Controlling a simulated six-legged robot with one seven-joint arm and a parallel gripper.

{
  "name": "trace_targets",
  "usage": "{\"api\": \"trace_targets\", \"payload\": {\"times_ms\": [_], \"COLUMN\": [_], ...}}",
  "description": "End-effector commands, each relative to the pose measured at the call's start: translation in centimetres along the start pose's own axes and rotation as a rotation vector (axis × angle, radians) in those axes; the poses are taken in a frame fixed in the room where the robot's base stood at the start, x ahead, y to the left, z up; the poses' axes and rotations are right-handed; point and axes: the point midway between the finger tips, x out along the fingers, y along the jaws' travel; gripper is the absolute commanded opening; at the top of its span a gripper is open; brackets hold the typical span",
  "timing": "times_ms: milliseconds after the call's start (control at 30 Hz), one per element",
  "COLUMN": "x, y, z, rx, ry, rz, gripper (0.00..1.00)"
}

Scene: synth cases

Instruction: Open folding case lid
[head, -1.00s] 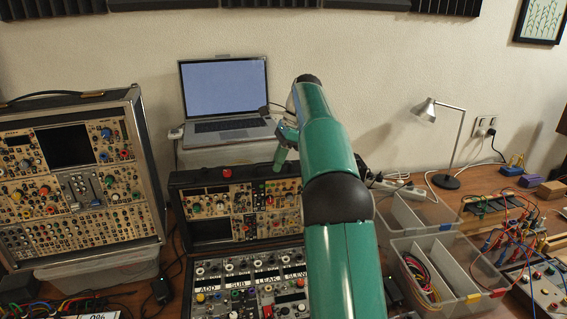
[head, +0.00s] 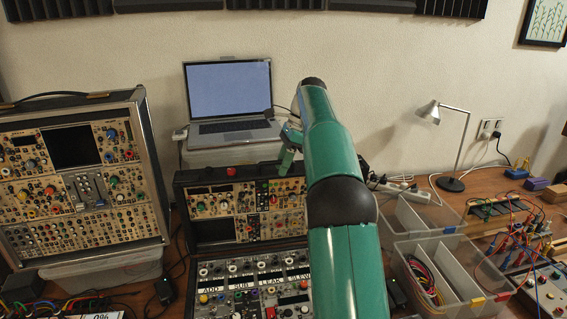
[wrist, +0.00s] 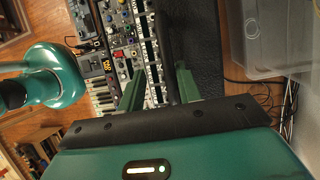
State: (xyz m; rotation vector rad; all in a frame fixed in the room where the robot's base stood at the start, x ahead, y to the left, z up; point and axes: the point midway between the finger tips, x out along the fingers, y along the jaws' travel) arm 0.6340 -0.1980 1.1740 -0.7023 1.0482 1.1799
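The folding case lid (head: 219,189), dark-framed and filled with modules, stands raised at the back of the black case in the head view. The case's lower half (head: 237,283), with labelled modules, lies in front of it. My gripper (head: 285,168) is at the lid's top edge, right of its middle; my arm hides the lid's right part. In the wrist view my gripper (wrist: 161,74) has its two green fingers apart, with the dark lid edge (wrist: 166,38) running between them. I cannot tell whether either finger touches it.
A laptop (head: 228,90) on a clear box stands behind the lid. A second module case (head: 80,165) stands at left. Clear bins (head: 440,262), a lamp (head: 450,145) and cabled gear (head: 500,245) fill the right side.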

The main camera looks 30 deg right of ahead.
Motion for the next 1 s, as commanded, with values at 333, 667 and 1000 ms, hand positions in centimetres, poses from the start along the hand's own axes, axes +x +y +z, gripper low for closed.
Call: {"api": "trace_targets", "payload": {"times_ms": [333, 667, 1000], "x": [-1.9, -5.3, -8.6], "y": [0.1, 2.8, 7.6], "z": [0.8, 2.3, 3.8], "rx": [-0.001, 0.0, 0.0], "ry": [0.0, 0.0, -0.001], "rz": [-0.002, -0.002, 0.0], "gripper": [0.33, 0.33, 0.33]}}
